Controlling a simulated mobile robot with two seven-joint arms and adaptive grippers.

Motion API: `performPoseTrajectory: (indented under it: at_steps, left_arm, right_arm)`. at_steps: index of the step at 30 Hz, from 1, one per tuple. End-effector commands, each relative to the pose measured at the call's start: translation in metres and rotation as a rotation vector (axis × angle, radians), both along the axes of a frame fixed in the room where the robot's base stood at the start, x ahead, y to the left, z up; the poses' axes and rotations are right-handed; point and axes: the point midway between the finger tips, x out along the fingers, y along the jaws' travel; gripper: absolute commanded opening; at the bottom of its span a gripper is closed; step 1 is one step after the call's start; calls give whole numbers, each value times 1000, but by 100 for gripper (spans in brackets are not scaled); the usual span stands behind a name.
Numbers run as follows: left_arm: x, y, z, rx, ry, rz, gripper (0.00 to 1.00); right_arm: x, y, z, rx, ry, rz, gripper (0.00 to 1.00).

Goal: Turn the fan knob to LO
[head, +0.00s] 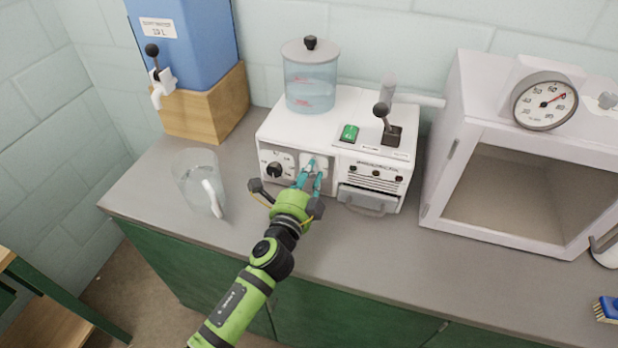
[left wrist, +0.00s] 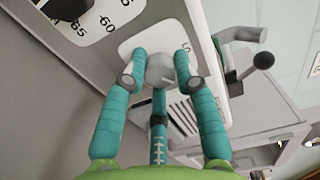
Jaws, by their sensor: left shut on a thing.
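The white machine (head: 343,108) stands on the grey counter. On its front left is a black dial knob (head: 274,170); its numbered scale (left wrist: 88,28) shows in the left wrist view. To the right of it is a pale plate (left wrist: 143,45) with a light grey knob (left wrist: 160,69). My left gripper (head: 310,166) has its teal fingers shut on that grey knob; in the left wrist view its fingertips (left wrist: 158,66) touch it from both sides. Markings around the grey knob are hidden or too small to read. My right gripper is not in view.
A glass pitcher (head: 196,172) stands to the left of my arm. A blue water container (head: 187,45) is at the back left. A white cabinet with a gauge (head: 545,101) stands at right. A drawer-like tray (head: 368,200) protrudes beside my gripper. The front counter is mostly clear.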

Motion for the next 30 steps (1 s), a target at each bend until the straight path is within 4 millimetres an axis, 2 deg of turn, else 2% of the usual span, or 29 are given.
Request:
performPoseTrajectory:
  at_steps: [18,30]
  left_arm:
    - [0,0,1,-560,181,1,0]
    - [0,0,1,-839,272,0,0]
  right_arm:
    - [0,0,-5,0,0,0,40]
    - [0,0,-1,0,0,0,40]
